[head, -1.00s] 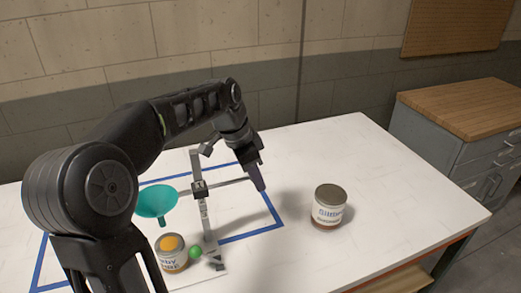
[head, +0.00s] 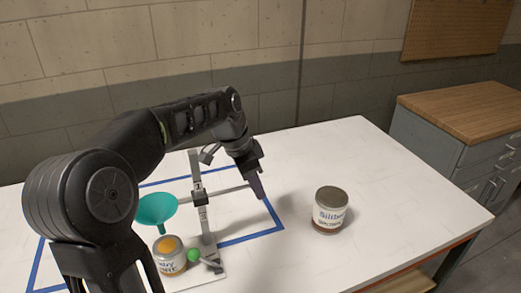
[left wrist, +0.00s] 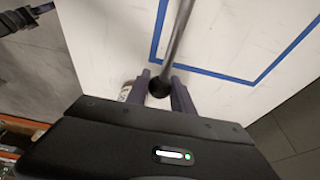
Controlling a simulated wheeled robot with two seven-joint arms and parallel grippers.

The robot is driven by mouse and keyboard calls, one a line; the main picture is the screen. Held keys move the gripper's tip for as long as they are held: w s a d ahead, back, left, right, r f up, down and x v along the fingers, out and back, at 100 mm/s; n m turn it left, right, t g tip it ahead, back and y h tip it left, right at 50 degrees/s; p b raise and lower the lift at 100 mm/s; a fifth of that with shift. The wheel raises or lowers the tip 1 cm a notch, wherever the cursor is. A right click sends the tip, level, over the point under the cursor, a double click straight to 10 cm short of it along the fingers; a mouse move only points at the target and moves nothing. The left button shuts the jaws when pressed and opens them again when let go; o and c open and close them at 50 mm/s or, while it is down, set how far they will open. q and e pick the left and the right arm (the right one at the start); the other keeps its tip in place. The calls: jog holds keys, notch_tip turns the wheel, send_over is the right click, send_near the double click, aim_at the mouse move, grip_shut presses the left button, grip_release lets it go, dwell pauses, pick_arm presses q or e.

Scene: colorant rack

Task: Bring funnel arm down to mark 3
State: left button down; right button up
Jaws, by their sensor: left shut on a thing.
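The teal funnel (head: 157,208) sits on the left end of a thin horizontal arm. The arm passes through a dark collar (head: 200,198) on an upright grey post (head: 197,170). The funnel hangs above an open can with yellow-orange contents (head: 170,257). My left gripper (head: 257,188) is shut at the right end of the funnel arm. In the left wrist view, the rod (left wrist: 178,40) ends in a dark round knob (left wrist: 160,87) between my left fingers (left wrist: 164,92). The marks on the post are too small to read.
A green knob (head: 194,255) is near the post's foot. Blue tape (head: 255,236) frames the work area. A wood-topped cabinet (head: 465,110) stands beyond the table's right edge.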

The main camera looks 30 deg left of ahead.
pick_arm(q)
jog(key=shift+f+b, duration=0.75)
jog(key=shift+f, duration=0.35)
jog(key=shift+f+b, duration=0.4)
jog(key=shift+f, duration=0.05)
jog(key=c, duration=1)
grip_release()
jog(key=shift+r, duration=0.1)
